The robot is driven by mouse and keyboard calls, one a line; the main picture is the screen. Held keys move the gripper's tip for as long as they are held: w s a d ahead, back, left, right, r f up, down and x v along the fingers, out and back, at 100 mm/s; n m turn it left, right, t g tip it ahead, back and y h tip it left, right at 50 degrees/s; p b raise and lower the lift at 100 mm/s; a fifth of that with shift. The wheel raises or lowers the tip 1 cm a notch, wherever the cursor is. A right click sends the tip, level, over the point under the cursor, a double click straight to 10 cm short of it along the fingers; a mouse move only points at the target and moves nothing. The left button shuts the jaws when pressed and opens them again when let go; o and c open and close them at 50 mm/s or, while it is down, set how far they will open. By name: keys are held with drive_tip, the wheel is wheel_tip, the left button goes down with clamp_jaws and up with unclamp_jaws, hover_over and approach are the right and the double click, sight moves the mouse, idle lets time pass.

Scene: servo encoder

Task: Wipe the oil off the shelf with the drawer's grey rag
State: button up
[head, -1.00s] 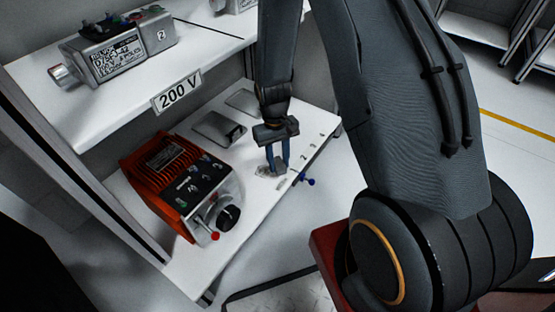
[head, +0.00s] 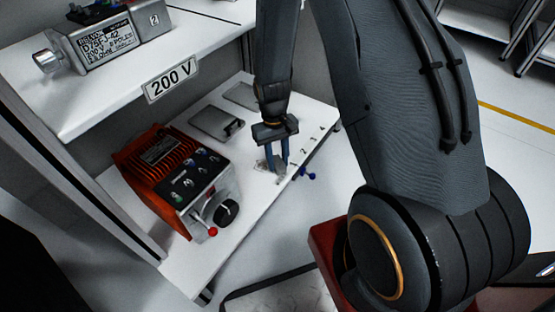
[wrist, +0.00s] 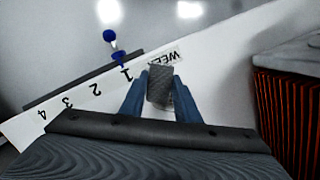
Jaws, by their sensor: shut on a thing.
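My gripper (head: 277,170) has blue fingers and is low over the white lower shelf (head: 245,200), close to its front edge. It is shut on the grey rag, seen in the wrist view as a dark grey woven piece (wrist: 160,85) between the fingertips. In the head view the rag is small and partly covered by the fingers. A faint brownish smear, seemingly the oil (head: 261,165), shows on the shelf just left of the fingers. I cannot tell for sure whether the rag touches the shelf.
An orange finned unit (head: 165,155) with a black knob and red-tipped lever stands to the left. Flat grey plates (head: 217,122) lie behind. A blue-knobbed part (head: 308,175) juts at the front edge. The upper shelf (head: 90,95), labelled 200 V, carries a grey motor (head: 110,45).

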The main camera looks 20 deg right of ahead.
drive_tip(key=shift+f, duration=1)
drive_tip(key=shift+w+a+r, duration=0.1)
drive_tip(key=shift+w+a, duration=0.55)
drive_tip(key=shift+w, duration=0.25)
drive_tip(key=shift+w+a, duration=0.6)
drive_tip(key=shift+w, duration=0.25)
